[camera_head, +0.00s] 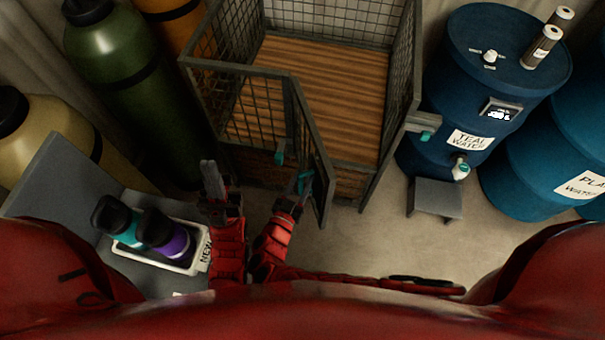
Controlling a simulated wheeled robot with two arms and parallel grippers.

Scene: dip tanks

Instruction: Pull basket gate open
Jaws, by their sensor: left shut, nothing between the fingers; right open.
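The basket (228,70) is a tall cage of grey frame and wire mesh with a slatted wooden floor. Its mesh gate (308,140) stands swung outward at an angle, leaving a gap between its free edge and the right post. My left gripper (210,178) is shut and empty, to the left of the gate and in front of the basket's left front panel.
A grey stand (62,185) at left holds a white tray (190,268) with a teal and a purple bottle. Gas cylinders (118,65) stand behind it. Blue barrels (430,100) and a small grey step (435,197) are at right. Floor (385,235) right of the gate is clear.

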